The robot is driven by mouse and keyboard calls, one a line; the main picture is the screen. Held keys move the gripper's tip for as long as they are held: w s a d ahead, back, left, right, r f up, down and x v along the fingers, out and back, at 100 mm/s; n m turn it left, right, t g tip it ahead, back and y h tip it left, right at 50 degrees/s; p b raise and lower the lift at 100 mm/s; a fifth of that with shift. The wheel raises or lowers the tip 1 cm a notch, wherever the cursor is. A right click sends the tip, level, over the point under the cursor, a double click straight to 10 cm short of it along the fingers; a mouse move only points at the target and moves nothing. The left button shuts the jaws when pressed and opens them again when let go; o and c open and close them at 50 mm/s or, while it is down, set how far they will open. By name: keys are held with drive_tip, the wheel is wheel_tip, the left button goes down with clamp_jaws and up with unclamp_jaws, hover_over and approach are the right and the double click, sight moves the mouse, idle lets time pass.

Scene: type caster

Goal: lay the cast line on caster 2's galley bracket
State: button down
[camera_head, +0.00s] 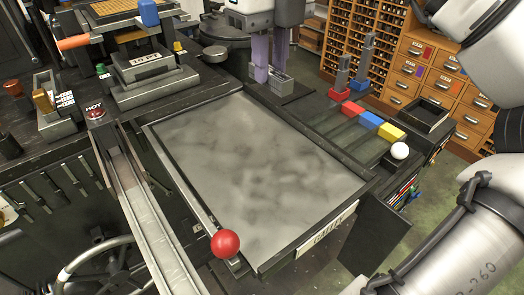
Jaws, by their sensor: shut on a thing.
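My gripper (269,72) hangs at the top centre, with a white hand and two purple fingers pointing down. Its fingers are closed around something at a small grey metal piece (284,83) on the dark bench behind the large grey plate. The fingers hide most of what they hold, so I cannot tell whether it is the cast line. The large grey plate (255,160) lies in a dark frame and is bare; a label plate (326,233) on its front edge is hard to read. I cannot make out which part is caster 2's galley bracket.
A red ball knob (225,243) stands at the plate's front left corner. A metal chute (150,228) runs down the left, below a red "HOT" button (95,113). Red, blue and yellow blocks (371,119) and a white ball (399,150) stand at right. Wooden drawers (410,68) are behind.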

sight(268, 172)
wheel_tip(268, 172, down, 20)
drive_tip(key=shift+r+b, duration=0.15)
drive_tip(key=shift+b, duration=0.25)
drive_tip(key=shift+f, duration=0.25)
drive_tip(key=c, duration=1.3)
unclamp_jaws()
drive_tip(key=shift+r, duration=0.1)
drive_tip(key=shift+r, duration=0.1)
wheel_tip(268, 172, up, 12)
drive_tip(key=shift+s, duration=0.1)
